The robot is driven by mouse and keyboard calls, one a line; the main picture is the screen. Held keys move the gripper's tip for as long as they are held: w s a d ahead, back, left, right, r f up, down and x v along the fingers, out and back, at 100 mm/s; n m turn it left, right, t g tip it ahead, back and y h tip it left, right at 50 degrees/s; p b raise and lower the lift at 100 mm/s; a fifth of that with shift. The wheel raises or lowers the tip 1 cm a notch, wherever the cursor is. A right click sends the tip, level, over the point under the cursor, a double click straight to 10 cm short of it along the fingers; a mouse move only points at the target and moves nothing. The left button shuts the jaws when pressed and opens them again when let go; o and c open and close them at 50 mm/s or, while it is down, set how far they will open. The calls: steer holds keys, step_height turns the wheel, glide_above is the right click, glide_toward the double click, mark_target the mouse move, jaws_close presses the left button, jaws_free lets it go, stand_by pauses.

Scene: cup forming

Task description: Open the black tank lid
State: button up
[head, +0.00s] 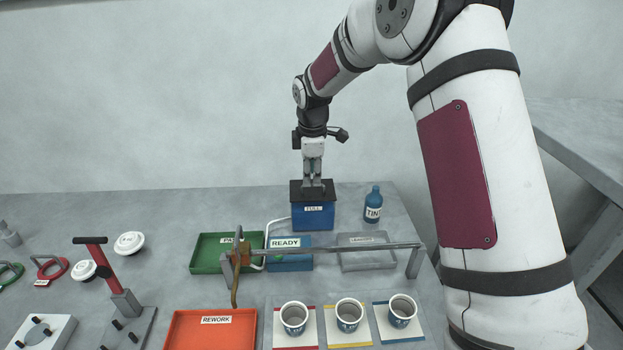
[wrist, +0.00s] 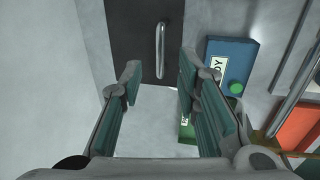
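The blue tank (head: 313,218) labelled FULL stands at the back of the table in the head view. Its black lid (head: 297,191) lies flat on top, closed as far as I can see. In the wrist view the dark lid (wrist: 139,42) carries a light metal bar handle (wrist: 160,50). My gripper (head: 313,183) points down just over the lid in the head view. In the wrist view my gripper (wrist: 160,82) has its two fingers spread apart with nothing between the pads. The handle appears ahead of the fingertips, in line with the gap. Contact cannot be told.
A blue TINT bottle (head: 373,206) stands right of the tank. In front are a blue READY box (head: 290,264), a green tray (head: 205,259), a grey tray (head: 376,262) and a raised metal rail (head: 340,246). Three cups and an orange REWORK tray (head: 188,338) sit nearer.

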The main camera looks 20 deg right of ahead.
steer(key=shift+w+f, duration=0.15)
steer(key=shift+f, duration=0.55)
steer(key=shift+w+f, duration=0.15)
steer(key=shift+f, duration=0.55)
jaws_close()
steer(key=shift+d, duration=0.15)
